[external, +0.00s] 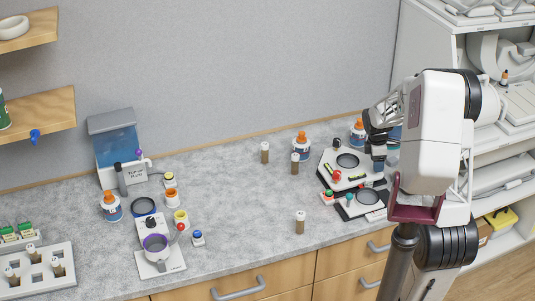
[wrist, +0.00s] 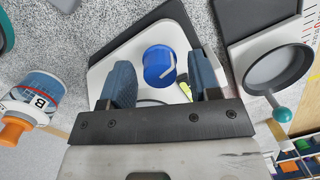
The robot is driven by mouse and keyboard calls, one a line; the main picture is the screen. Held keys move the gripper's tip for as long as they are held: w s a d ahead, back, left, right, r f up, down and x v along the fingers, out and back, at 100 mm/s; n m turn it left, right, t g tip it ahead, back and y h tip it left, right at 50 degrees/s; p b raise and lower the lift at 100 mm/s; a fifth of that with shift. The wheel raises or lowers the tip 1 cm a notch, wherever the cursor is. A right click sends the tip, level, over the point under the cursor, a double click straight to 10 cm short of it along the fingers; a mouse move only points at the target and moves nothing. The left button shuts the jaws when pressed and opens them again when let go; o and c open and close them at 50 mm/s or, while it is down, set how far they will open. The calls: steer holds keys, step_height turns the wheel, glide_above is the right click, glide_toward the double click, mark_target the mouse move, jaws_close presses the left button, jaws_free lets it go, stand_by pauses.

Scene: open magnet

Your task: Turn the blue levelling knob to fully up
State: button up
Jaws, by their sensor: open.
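The blue levelling knob (wrist: 159,66) sits on a white plate with a dark edge (wrist: 110,55) in the wrist view. A white pointer line on its top runs from the middle towards the right and slightly up. My gripper (wrist: 162,78) is open, with one blue-grey finger on each side of the knob and a visible gap to both. In the external view my gripper (external: 378,155) is over the right side of the rear black-and-white device (external: 328,170). The knob cannot be made out there; my arm and fingers cover that area.
Beside the plate is another unit with a round grey dish (wrist: 278,68) and a teal ball (wrist: 282,114). An orange-capped bottle (wrist: 33,98) stands at the left in the wrist view. Brown vials (external: 300,222) stand on the worktop. The middle worktop (external: 240,205) is mostly clear.

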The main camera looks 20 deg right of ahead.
steer(key=shift+w+a+r, duration=0.1)
steer(key=shift+r, duration=1.2)
steer(key=shift+w+a+r, duration=0.1)
steer(key=shift+a+r, duration=0.05)
steer(key=shift+r, duration=1.1)
steer(key=shift+w+a+r, duration=0.1)
steer(key=shift+r, duration=1.2)
steer(key=shift+r, duration=0.1)
steer(key=s+a+r+m+t, duration=0.1)
steer(key=s+a+m, duration=0.3)
steer(key=s, duration=0.5)
steer(key=s+a+r+m+t, duration=0.1)
steer(key=s+a+r+m, duration=0.3)
steer(key=s+a, duration=0.4)
steer(key=s+a+r+m+t+y, duration=0.1)
steer(key=s+a+m, duration=0.4)
steer(key=s, duration=0.6)
steer(key=shift+s+a+r+m+t, duration=0.15)
steer(key=shift+a+r+m+t, duration=0.25)
steer(key=shift+r, duration=0.4)
steer(key=shift+a, duration=0.1)
